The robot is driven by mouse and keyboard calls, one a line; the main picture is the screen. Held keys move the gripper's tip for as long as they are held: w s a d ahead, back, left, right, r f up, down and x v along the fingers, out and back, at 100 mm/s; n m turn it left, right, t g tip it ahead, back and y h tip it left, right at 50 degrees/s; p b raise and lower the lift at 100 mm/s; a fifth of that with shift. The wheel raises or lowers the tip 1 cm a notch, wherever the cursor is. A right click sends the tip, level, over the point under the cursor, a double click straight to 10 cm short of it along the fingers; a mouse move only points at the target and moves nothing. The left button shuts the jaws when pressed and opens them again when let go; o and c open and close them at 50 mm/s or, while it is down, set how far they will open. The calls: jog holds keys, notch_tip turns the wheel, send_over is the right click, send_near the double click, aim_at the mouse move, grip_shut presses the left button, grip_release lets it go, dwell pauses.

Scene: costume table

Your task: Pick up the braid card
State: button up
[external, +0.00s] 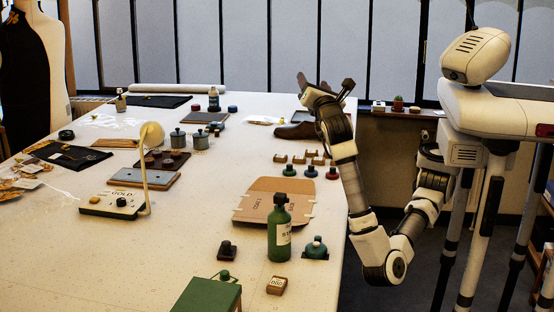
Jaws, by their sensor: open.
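My gripper (325,84) is at the top of my raised arm, over the right edge of the table, with its fingers apart and pointing up. It looks empty. I cannot tell for sure which thing is the braid card. A flat brown cardboard piece (268,204) with printed marks lies on the table near the right edge, below and left of my gripper. At the far left, flat packets with gold-coloured contents (18,184) lie partly in clear plastic; their details are too small to read.
A lamp (151,140) stands at left. The front left tabletop is clear.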

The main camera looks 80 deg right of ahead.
jog(key=w+a+f+n+t+y+p, duration=0.2)
jog(key=w+a+f+y, duration=0.3)
jog(key=w+f+y, duration=0.5)
jog(key=m+g+y+b, duration=0.4)
jog(key=g+y, duration=0.6)
jog(key=y, duration=0.3)
send_over(277, 282)
jog(key=d, duration=0.2)
jog(key=f, duration=2.3)
jog(key=shift+s+d+f, duration=0.15)
jog(key=shift+s+f, duration=0.2)
jog(key=b+x, duration=0.2)
jog(key=x, duration=0.4)
jog(key=shift+w, duration=0.2)
jog(key=shift+r, duration=0.15)
